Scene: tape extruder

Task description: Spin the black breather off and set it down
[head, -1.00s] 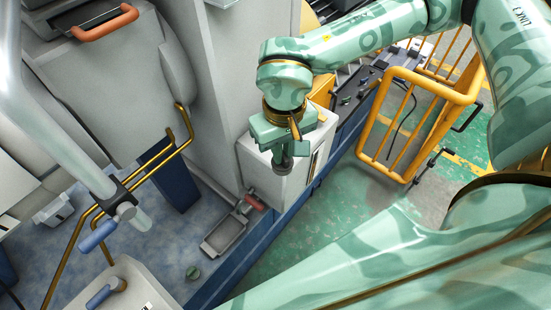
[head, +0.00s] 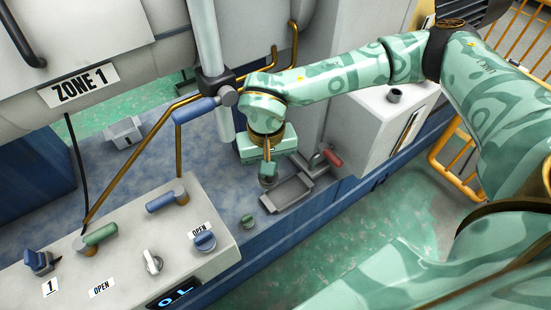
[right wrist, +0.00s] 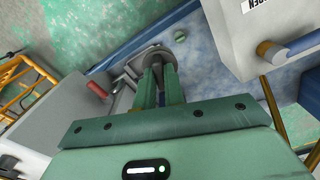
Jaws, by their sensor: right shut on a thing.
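My right gripper (head: 268,168) points down and is shut on the black breather (head: 267,182), a small dark round piece at its fingertips. It hangs over or just at the grey tray (head: 291,191) on the blue deck; I cannot tell whether it touches. In the right wrist view, the fingers (right wrist: 160,75) hold the grey-looking breather (right wrist: 157,53), partly hidden by them. A dark round neck (head: 395,95) stands on top of the white box (head: 372,122) to the right. My left gripper is not in view.
A red-handled lever (head: 331,157) is beside the tray. A small green slotted plug (head: 248,221) lies on the deck at front. A control panel (head: 125,262) with knobs is at lower left. A brass rail (head: 140,140) and a grey post (head: 206,45) stand close behind my gripper.

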